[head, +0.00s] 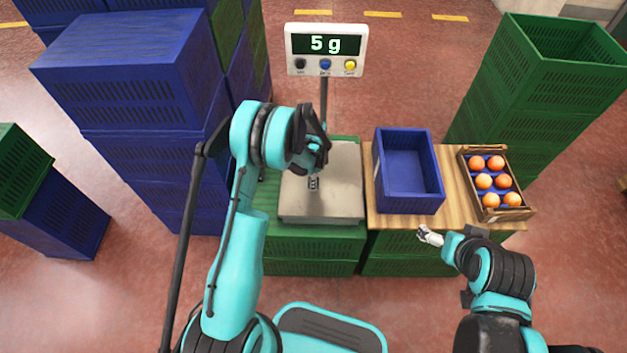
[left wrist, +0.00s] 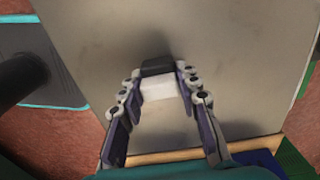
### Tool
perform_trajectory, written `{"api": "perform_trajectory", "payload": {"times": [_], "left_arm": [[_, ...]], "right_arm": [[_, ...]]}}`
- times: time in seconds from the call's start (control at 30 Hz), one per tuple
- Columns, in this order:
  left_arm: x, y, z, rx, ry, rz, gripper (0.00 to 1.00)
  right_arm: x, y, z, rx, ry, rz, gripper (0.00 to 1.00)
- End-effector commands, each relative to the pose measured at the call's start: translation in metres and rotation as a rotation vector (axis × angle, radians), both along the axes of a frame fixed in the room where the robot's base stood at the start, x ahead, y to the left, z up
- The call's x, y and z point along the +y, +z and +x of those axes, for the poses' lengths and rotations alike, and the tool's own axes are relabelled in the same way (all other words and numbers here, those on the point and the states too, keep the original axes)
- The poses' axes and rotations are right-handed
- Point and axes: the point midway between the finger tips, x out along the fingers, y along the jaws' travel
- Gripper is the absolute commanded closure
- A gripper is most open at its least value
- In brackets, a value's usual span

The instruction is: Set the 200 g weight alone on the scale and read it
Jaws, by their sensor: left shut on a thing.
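The scale's grey metal plate (head: 340,205) lies on green crates, and its display (head: 326,45) reads 5 g. My left gripper (head: 313,182) is low over the left part of the plate. In the left wrist view, my left gripper (left wrist: 165,92) is shut on a small block with a dark part and a pale part, the weight (left wrist: 162,89). I cannot read its marking. Its underside is hidden, so I cannot tell whether it touches the plate. My right gripper (head: 430,237) is near the wooden board's front edge, and its jaws are too small to judge.
An empty-looking blue crate (head: 409,205) stands right of the scale on a wooden board (head: 455,205). Beside it is a wooden tray (head: 507,214) of several oranges. Blue crate stacks (head: 140,100) rise at left, green ones (head: 540,80) at right. The plate's right side is clear.

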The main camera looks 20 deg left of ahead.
Motion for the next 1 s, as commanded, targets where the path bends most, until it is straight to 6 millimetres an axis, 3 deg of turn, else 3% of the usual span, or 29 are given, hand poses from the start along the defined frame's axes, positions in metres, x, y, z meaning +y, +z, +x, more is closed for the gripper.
{"api": "perform_trajectory", "payload": {"times": [0.13, 0.17, 0.23, 0.63, 1.0], "left_arm": [[0.000, -0.004, 0.000, 0.000, 0.000, 0.000, 1.00], [0.000, -0.004, 0.000, 0.000, 0.000, 0.000, 0.65], [0.000, -0.003, 0.000, 0.000, 0.000, 0.000, 0.47], [0.000, 0.003, 0.000, 0.000, 0.000, 0.000, 0.47], [0.000, 0.081, 0.000, 0.000, 0.000, 0.000, 0.47]], "right_arm": [[0.000, -0.004, 0.000, 0.000, 0.000, 0.000, 0.10], [0.000, -0.004, 0.000, 0.000, 0.000, 0.000, 0.10], [0.000, -0.003, 0.000, 0.000, 0.000, 0.000, 0.10], [0.000, 0.003, 0.000, 0.000, 0.000, 0.000, 0.10], [0.000, 0.036, 0.000, 0.000, 0.000, 0.000, 0.10]]}}
